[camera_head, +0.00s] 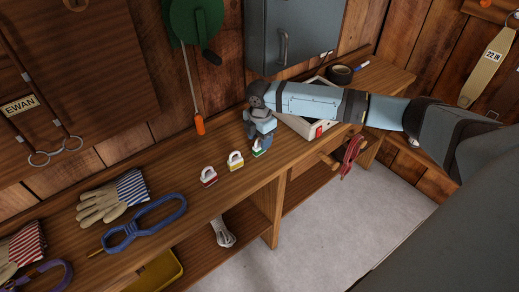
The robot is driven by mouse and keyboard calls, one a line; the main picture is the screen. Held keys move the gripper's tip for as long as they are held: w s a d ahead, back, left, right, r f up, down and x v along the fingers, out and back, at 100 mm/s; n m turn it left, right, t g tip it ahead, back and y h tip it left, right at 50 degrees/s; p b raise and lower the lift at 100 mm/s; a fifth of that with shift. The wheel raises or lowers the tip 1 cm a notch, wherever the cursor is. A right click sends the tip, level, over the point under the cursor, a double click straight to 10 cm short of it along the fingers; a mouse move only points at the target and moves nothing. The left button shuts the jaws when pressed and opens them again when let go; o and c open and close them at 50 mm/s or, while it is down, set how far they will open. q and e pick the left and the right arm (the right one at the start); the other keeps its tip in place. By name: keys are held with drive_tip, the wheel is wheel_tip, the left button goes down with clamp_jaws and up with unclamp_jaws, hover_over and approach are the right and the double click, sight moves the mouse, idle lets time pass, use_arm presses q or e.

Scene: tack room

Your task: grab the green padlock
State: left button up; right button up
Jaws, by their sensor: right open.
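The green padlock (257,153) stands on the wooden bench, at the right end of a short row of padlocks. My right gripper (262,143) points down right over it and covers its upper part. The jaws are open; whether they touch the padlock or stand around it, I cannot tell. My left gripper is not in view.
A white tray (302,125) lies behind my right forearm, with black tape (340,73) beyond it. An orange-handled cord (200,125) hangs on the wall behind.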

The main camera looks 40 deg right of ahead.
wheel_tip(320, 180, down, 2)
drive_tip(key=shift+f, duration=0.1)
clamp_jaws()
